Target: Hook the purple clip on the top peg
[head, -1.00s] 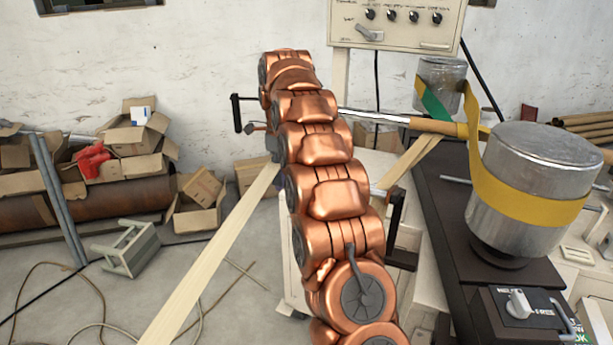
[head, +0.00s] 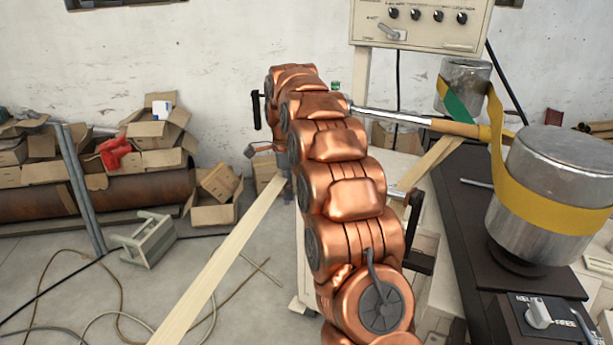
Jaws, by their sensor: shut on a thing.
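My gripper is hidden behind my copper-coloured arm links, which fill the middle of the head view. No purple clip shows in this view, and I cannot make out a top peg. A small grey piece (head: 250,152) on a thin reddish stem sticks out left of my arm's far end; I cannot tell what it is. The winder shows around my arm: a black handle (head: 256,110) on the left, a dark crank (head: 414,230) on the right, and a shiny metal rod (head: 385,115) running right into a tan sleeve.
A pale strip (head: 225,255) slants from behind my arm to the lower left. A metal drum (head: 550,180) with a yellow band stands on the dark bench at right. A control box (head: 420,25) is at top. Cardboard boxes (head: 160,135), a small grey stool (head: 148,240) and cables lie left.

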